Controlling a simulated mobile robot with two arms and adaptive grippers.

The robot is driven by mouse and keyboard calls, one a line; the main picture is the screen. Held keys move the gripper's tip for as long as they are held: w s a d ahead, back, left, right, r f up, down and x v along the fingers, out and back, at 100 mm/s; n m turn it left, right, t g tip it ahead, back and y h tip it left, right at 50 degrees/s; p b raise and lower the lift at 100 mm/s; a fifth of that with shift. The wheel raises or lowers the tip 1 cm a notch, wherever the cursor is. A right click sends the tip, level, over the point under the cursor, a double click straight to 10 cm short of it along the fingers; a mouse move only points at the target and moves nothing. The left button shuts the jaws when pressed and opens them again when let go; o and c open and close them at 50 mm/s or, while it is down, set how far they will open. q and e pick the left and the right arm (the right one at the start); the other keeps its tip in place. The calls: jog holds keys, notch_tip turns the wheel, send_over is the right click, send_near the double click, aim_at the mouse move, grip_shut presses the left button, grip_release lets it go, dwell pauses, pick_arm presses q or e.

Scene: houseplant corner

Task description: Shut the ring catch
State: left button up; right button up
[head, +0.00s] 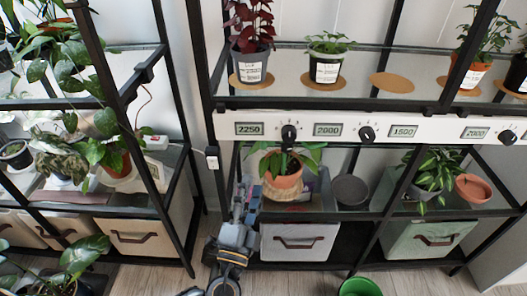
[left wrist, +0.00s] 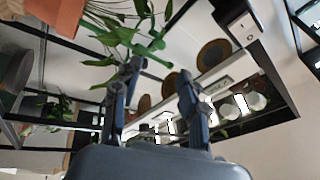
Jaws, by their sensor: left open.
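In the left wrist view a green curved piece with two upright prongs (left wrist: 152,44) shows among leaves, just beyond my fingertips. It looks like the ring catch, but I cannot tell whether it is open or shut. The potted plant (head: 283,183) stands on the lower glass shelf in a terracotta pot, which also shows in the left wrist view (left wrist: 50,14). My left gripper (head: 247,190) is open and empty, in front of the shelf and just left of the pot. In the head view the catch is hidden or too small to make out. My right gripper is not in view.
A dark empty pot (head: 350,191) stands right of the plant. A white panel with dials (head: 365,131) runs above it. Black frame posts flank the shelf. A grey fabric bin (head: 300,243) sits below, and a green pot (head: 360,287) is on the floor.

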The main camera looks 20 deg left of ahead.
aim_at(263, 149)
pick_arm(q)
jog(key=p+x, duration=0.1)
jog(key=x, duration=1)
jog(key=shift+w+r+p, duration=0.1)
jog(key=shift+w+p, duration=0.1)
jog(key=shift+p, duration=0.1)
jog(key=shift+w+r, duration=0.1)
jog(key=shift+w, duration=0.5)
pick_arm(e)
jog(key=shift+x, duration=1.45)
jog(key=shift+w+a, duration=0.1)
pick_arm(q)
grip_shut()
